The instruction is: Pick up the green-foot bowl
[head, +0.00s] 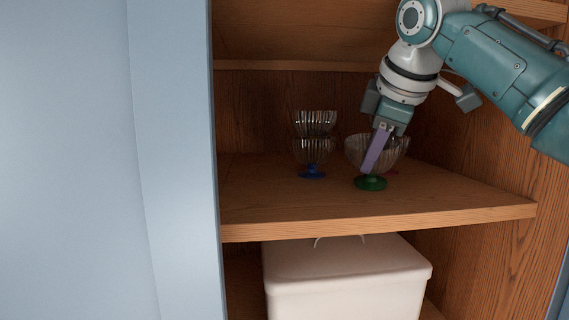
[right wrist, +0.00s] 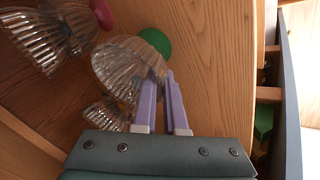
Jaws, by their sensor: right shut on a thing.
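The green-foot bowl (head: 354,149) is ribbed clear glass on a green foot and is upright at the front right of the middle shelf. I cannot tell whether its foot touches the shelf. My right gripper (head: 370,165) reaches down from the upper right, its lilac fingers shut on the bowl's glass wall. In the right wrist view the green-foot bowl (right wrist: 118,62) lies at the tips of my right gripper (right wrist: 160,76), with its green foot beyond. My left gripper is not in view.
A blue-foot bowl (head: 311,155) stands to the left, with another glass bowl (head: 315,123) above it. A pink-foot glass bowl (right wrist: 45,40) is close behind the green-foot one. A white lidded box (head: 345,285) is below the shelf (head: 270,205), whose front left is clear.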

